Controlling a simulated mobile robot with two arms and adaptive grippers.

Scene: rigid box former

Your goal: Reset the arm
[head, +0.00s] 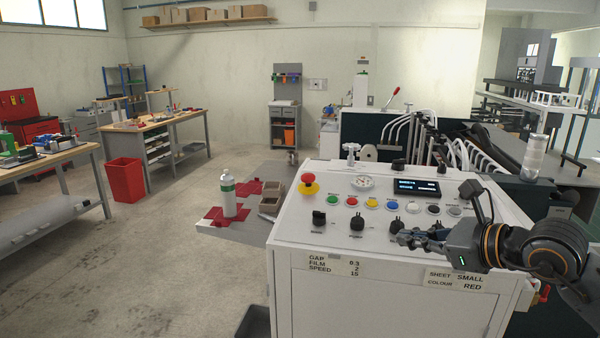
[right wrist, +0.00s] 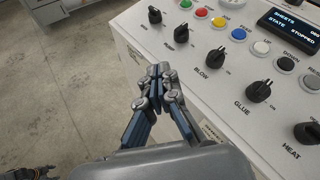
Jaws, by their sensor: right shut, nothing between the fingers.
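My right arm comes in from the right in the head view. My right gripper (head: 408,239) is shut and empty, over the front part of the white control panel (head: 290,220). In the right wrist view the closed fingertips (right wrist: 157,76) are by the panel's front edge, with the black knobs beyond them. It does not appear to hold any knob or button. The panel's display (head: 417,187) is lit; in the right wrist view the display (right wrist: 290,25) reads "STATE STOPPED". My left gripper does not show in the head view.
A red mushroom button (head: 309,178), coloured buttons and black knobs (head: 357,222) stand up from the panel. A red bin (head: 125,180) stands on the floor. Open floor lies left of the machine.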

